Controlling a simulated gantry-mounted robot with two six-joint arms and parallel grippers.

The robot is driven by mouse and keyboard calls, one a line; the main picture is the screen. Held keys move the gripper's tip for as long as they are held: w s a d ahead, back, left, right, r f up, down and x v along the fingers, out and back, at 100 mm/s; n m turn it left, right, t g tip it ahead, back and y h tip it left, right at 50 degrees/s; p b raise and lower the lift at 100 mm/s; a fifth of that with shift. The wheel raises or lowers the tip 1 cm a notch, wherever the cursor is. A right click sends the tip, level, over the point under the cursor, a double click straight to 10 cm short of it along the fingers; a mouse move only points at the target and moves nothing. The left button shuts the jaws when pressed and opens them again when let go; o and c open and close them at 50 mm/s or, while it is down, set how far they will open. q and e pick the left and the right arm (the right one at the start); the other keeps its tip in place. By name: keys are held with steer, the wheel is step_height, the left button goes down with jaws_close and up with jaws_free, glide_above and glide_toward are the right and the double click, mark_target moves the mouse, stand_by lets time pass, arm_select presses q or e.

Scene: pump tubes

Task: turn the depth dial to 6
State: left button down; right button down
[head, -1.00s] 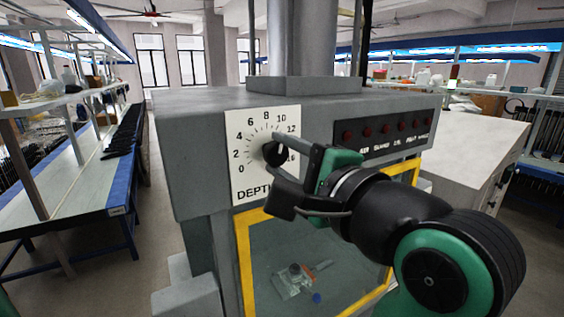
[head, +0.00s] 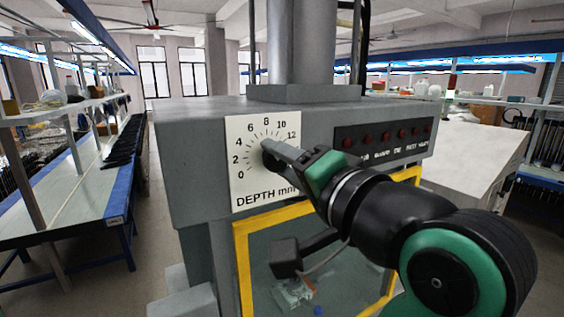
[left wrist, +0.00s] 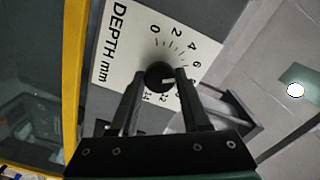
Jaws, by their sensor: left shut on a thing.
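The depth dial is a white plate (head: 240,185) marked "DEPTH mm" with numbers in an arc, on the front of a grey machine. Its round black knob (head: 268,160) is at the centre, partly hidden by my fingers in the head view. The knob also shows in the left wrist view (left wrist: 157,75), between my fingertips. A white pointer mark on it faces right in that view, roughly toward the 8 side of the scale; a finger covers the numbers there. My left gripper (left wrist: 161,76) is shut on the knob. My right gripper is not in view.
A row of red buttons (head: 382,135) sits on a black panel right of the dial. A yellow-framed opening (head: 243,265) lies below, with small parts inside. A workbench (head: 60,200) stands at left, apart from the machine.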

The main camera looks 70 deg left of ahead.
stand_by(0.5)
arm_select(q)
steer(key=shift+c, duration=1.8)
jaws_free()
steer(key=w+d+p, duration=0.1)
steer(key=w+d, duration=0.1)
steer(key=d, duration=0.9)
steer(key=shift+w+d, duration=0.15)
steer(key=shift+d, duration=0.05)
